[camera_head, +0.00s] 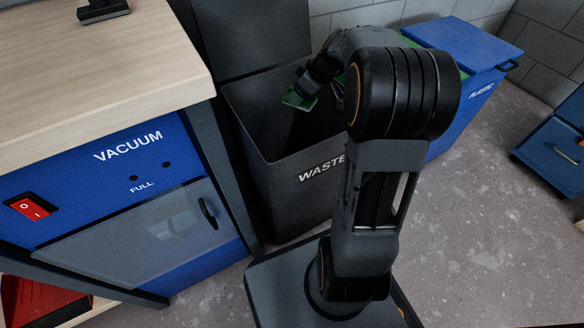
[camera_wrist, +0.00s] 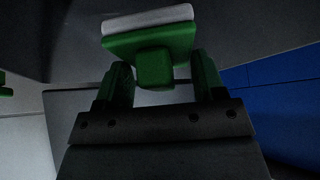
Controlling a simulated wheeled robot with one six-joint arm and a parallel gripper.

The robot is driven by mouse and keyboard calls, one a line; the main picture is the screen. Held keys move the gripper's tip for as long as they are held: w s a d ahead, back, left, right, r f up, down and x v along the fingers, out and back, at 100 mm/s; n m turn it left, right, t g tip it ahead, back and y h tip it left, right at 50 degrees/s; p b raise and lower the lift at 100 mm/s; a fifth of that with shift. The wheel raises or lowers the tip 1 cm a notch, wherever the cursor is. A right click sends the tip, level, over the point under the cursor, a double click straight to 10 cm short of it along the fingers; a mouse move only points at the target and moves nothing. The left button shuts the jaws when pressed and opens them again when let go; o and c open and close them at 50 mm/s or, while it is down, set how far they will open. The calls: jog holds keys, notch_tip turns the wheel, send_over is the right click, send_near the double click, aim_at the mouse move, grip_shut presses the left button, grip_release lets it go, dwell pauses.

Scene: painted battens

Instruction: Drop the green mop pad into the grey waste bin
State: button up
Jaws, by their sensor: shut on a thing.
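The green mop pad (camera_head: 298,101) hangs in my gripper (camera_head: 306,88) over the open mouth of the grey waste bin (camera_head: 285,190), which is lettered WASTE. In the wrist view the pad (camera_wrist: 150,42) has a pale grey layer on its far face. My gripper (camera_wrist: 158,78) is shut on the pad's green block, one green finger on each side. The bin's lid (camera_head: 248,40) stands raised at the back. The bin's inside is dark, and my arm hides its right part.
A wooden bench (camera_head: 95,75) with a blue VACUUM cabinet (camera_head: 110,210) stands close on the left. A blue PLASTIC bin (camera_head: 470,50) with its lid down is behind on the right. Green edges show behind my arm.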

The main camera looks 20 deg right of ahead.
jog(key=o, duration=1)
jog(key=shift+c, duration=0.2)
jog(key=shift+r, duration=0.1)
jog(key=p+v, duration=0.4)
jog(key=v, duration=0.9)
jog(key=shift+s+r+p, duration=0.15)
jog(key=shift+r+p, duration=0.15)
jog(key=shift+p, duration=0.05)
jog(key=s+a+r+m+h+p, duration=0.1)
jog(key=s+a+r+m+p, duration=0.1)
jog(key=s+a+r+p, duration=0.3)
jog(key=s+a+r+m+g+h+p, duration=0.1)
jog(key=s+a+r+m+p, duration=0.2)
jog(key=r+p, duration=0.9)
jog(key=s+a+r+m+h+p, duration=0.2)
jog(key=s+a+r+p, duration=0.5)
jog(key=p, duration=0.8)
jog(key=shift+s+a+r+m+g+p, duration=0.2)
jog(key=shift+s+r+m+g+p, duration=0.15)
jog(key=shift+s+r, duration=0.35)
